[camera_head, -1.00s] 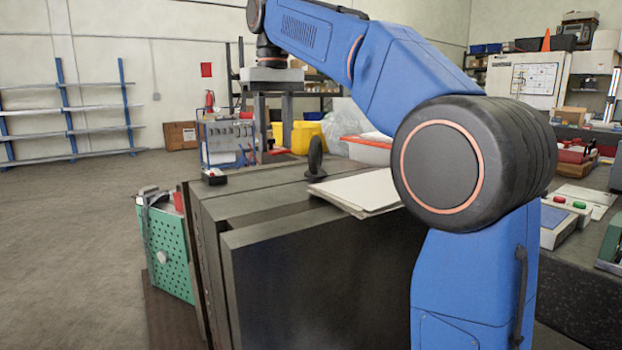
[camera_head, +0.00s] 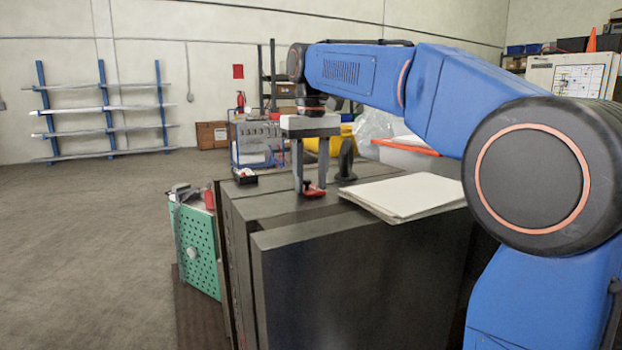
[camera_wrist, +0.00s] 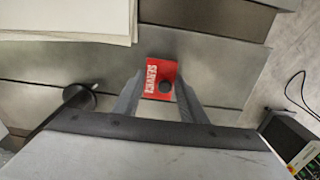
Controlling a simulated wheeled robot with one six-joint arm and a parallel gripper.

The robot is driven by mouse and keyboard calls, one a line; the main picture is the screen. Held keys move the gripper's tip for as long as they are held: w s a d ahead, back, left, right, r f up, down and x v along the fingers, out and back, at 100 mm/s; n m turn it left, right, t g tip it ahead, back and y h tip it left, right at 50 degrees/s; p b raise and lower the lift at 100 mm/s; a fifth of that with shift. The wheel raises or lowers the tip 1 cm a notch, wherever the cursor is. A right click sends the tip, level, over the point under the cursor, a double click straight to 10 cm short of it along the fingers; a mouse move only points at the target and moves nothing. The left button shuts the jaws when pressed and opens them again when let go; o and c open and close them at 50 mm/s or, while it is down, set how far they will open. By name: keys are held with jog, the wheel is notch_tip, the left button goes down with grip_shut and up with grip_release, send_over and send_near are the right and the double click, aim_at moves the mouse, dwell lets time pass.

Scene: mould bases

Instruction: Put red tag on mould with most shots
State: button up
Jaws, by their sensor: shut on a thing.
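My gripper (camera_head: 310,186) is shut on the red tag (camera_head: 314,193) and points down at the top of the grey mould base (camera_head: 320,290). In the wrist view the red tag (camera_wrist: 158,70) reads "SERVICE" and has a dark round knob; it sits between the fingertips (camera_wrist: 161,88). The tag is at or just above the mould's top; I cannot tell if it touches. The mould is made of several upright steel plates. No shot number is readable in either view.
A black upright fitting (camera_head: 347,160) stands right of my gripper. White sheets (camera_head: 410,196) lie on the mould top to the right. A small black device (camera_head: 245,176) is at the left edge. A green perforated box (camera_head: 200,250) stands left of the mould.

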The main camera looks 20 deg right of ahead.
jog(key=shift+f, duration=0.1)
jog(key=o, duration=1)
notch_tip(320, 180, up, 12)
jog(key=shift+r, duration=0.1)
jog(key=shift+s, duration=0.1)
dwell(0.3)
